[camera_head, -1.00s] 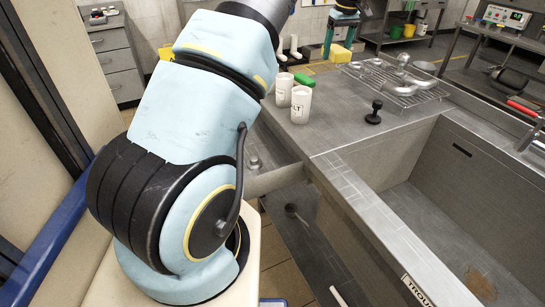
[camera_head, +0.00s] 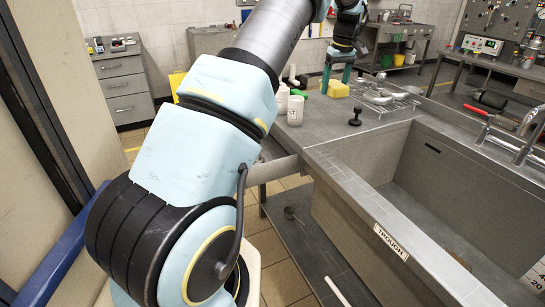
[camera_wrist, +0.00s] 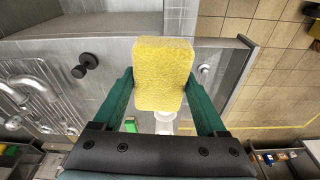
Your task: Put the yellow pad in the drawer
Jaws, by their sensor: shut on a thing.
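The yellow pad (camera_head: 338,89) is held between the teal fingers of my gripper (camera_head: 338,80), above the far part of the grey counter. In the wrist view the pad (camera_wrist: 163,75) stands out past the fingertips of my gripper (camera_wrist: 160,85), with one finger at each side. The drawer (camera_head: 272,170) is pulled out at the counter's left side. My arm hides most of its inside in the head view. In the wrist view the open drawer (camera_wrist: 232,72) lies to the right of the pad, with a small round knob-like thing (camera_wrist: 205,69) in it.
White containers (camera_head: 295,110) stand on the counter near the drawer. A black stopper (camera_head: 356,116) and a wire rack with metal pipes (camera_head: 385,100) lie further right. The deep trough (camera_head: 430,170) fills the right side. Tiled floor is clear left of the counter.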

